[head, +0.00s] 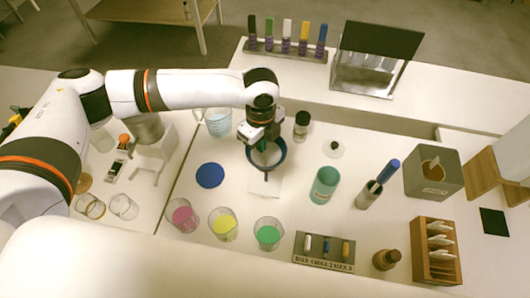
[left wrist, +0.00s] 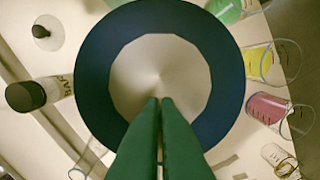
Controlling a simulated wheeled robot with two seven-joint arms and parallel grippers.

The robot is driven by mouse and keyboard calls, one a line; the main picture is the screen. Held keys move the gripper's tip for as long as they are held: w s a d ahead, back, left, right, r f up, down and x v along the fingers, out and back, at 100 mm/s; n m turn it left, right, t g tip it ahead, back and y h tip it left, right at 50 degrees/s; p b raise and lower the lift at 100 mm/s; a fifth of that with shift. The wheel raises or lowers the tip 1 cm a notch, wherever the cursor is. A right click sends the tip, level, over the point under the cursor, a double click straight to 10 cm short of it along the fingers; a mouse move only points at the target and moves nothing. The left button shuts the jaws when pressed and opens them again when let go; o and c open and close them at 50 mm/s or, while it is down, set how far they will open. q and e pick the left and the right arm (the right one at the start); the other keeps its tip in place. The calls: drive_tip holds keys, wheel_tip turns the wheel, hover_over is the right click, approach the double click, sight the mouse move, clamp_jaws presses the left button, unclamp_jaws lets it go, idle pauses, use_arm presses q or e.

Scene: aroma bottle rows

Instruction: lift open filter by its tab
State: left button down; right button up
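The open filter (head: 283,157) is a dark blue ring with a pale, cone-like inside, in the middle of the table. In the left wrist view the ring (left wrist: 228,70) looks large and close, with its pale inside facing the camera. My left gripper (head: 262,139) is over the ring's far side. Its green fingers (left wrist: 160,100) lie side by side with only a thin line between them. Their tips overlap the pale inside, and I cannot tell whether a tab is between them. The fingers hide part of the ring. My right gripper is not in view.
A dark-capped vial (head: 302,124) stands right of the filter, a measuring jug (head: 218,121) left. A blue disc (head: 210,175) and beakers of pink (head: 183,217), yellow (head: 223,225) and green (head: 268,235) are nearer. A teal cup (head: 325,185) stands right. A white sheet (head: 265,188) lies in front.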

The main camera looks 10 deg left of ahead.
use_arm(q)
drive_tip(key=shift+r, duration=0.1)
wheel_tip(320, 180, up, 9)
drive_tip(key=shift+r+b, duration=0.2)
drive_tip(key=shift+b, duration=0.7)
wheel_tip(320, 180, up, 10)
drive_tip(key=p, duration=1.1)
drive_tip(key=shift+r+p, duration=0.25)
drive_tip(key=shift+p, duration=0.05)
drive_tip(key=s+p, duration=0.1)
drive_tip(key=s, duration=1.4)
drive_tip(key=shift+p, duration=0.3)
